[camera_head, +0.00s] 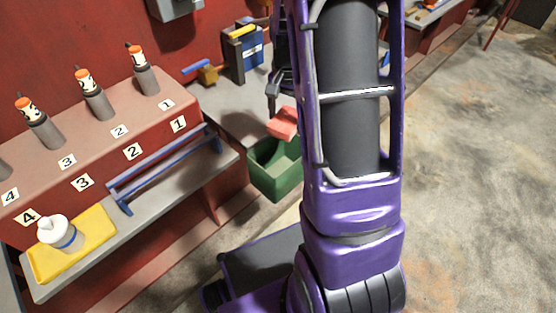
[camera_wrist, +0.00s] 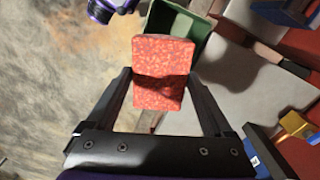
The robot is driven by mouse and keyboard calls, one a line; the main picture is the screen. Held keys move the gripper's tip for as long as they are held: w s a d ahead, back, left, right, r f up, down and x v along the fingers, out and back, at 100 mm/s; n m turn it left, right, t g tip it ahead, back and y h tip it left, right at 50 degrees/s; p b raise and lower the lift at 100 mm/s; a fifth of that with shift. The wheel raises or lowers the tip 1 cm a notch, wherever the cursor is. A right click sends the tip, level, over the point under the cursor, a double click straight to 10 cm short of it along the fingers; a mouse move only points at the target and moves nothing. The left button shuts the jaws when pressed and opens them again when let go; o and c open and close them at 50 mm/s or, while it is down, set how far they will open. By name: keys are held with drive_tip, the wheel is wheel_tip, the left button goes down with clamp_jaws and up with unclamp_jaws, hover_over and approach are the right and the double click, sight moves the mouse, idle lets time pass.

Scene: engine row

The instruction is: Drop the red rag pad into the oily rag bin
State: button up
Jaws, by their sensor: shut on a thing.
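The red rag pad (camera_head: 284,123) is a flat, speckled red block held by my gripper (camera_head: 273,98), whose upper part is partly hidden by my arm. In the wrist view the pad (camera_wrist: 162,75) sits between the two dark fingers of my gripper (camera_wrist: 160,88), which are shut on it. The green open-topped bin (camera_head: 275,176) stands below the pad in the head view, its inside pale and with nothing seen in it. In the wrist view the bin (camera_wrist: 187,48) shows behind the pad, partly hidden by it. The pad appears above the bin's back rim, apart from the bin floor.
A grey bench (camera_head: 237,122) behind the bin carries a blue box (camera_head: 247,55) and a brass-and-blue tool (camera_head: 206,73). A blue rail (camera_head: 165,168) runs along the numbered ledge at left. A white bottle (camera_head: 60,234) stands on a yellow tray (camera_head: 98,228). Open floor lies right.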

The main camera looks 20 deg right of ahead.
wheel_tip(320, 180, down, 6)
drive_tip(key=b, duration=0.3)
drive_tip(key=shift+s, duration=0.15)
drive_tip(key=o, duration=1.1)
drive_tip(key=shift+c, duration=0.2)
drive_tip(key=shift+r, duration=0.15)
wheel_tip(320, 180, up, 17)
drive_tip(key=p, duration=0.2)
drive_tip(key=shift+r, duration=0.15)
